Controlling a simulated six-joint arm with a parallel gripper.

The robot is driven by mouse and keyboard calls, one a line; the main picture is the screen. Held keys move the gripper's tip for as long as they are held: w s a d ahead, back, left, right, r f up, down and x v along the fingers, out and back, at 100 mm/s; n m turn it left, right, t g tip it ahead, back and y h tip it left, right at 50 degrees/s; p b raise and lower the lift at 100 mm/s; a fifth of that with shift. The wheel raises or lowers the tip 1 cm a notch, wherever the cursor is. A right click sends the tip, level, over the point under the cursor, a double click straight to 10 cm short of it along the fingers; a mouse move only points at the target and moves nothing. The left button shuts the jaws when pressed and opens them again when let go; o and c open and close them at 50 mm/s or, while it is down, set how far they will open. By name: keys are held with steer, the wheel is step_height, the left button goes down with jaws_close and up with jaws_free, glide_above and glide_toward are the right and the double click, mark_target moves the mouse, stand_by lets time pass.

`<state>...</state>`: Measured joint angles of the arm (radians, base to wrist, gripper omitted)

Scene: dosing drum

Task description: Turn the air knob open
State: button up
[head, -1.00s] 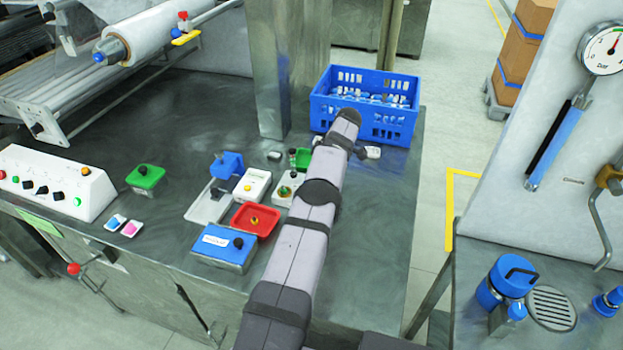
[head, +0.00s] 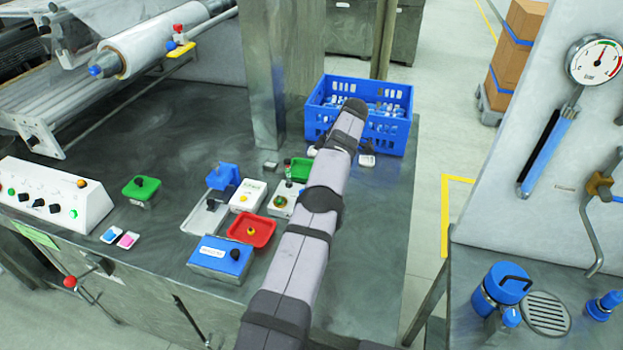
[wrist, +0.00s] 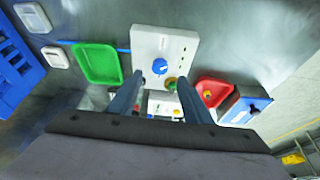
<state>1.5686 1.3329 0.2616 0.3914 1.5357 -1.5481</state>
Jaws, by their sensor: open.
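A white box (wrist: 178,42) with a round blue knob (wrist: 160,66) and printed marks around it shows in the wrist view. A green and brass knob (wrist: 171,84) sits at its lower end. I cannot read which one is labelled air. My gripper (wrist: 160,82) is open and empty, its two fingers apart on either side of the blue knob in the picture; contact cannot be told. In the head view the white box (head: 279,206) shows its green and brass knob (head: 280,201); the blue knob does not show there, and my arm covers the area to the right.
A green tray (wrist: 98,64) and red tray (wrist: 213,88) flank the box. A gauge (head: 595,60) hangs at right.

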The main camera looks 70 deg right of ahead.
steer(key=shift+s+r, duration=0.15)
steer(key=shift+r, duration=0.15)
steer(key=w+a+r+n+g, duration=0.1)
steer(key=w+a+r, duration=0.2)
steer(key=w+r, duration=0.3)
steer(key=w+a+r+n, duration=0.2)
steer(key=w+a+r, duration=0.1)
steer(key=w+r, duration=0.25)
steer(key=s+a+f+m+g+h, duration=0.2)
steer(key=s+a+f+m+g, duration=0.15)
steer(key=s+f+m, duration=0.6)
steer(key=w+d+f+m+h, duration=0.2)
steer(key=d+m, duration=0.3)
steer(key=m, duration=0.6)
steer(key=shift+d, duration=0.4)
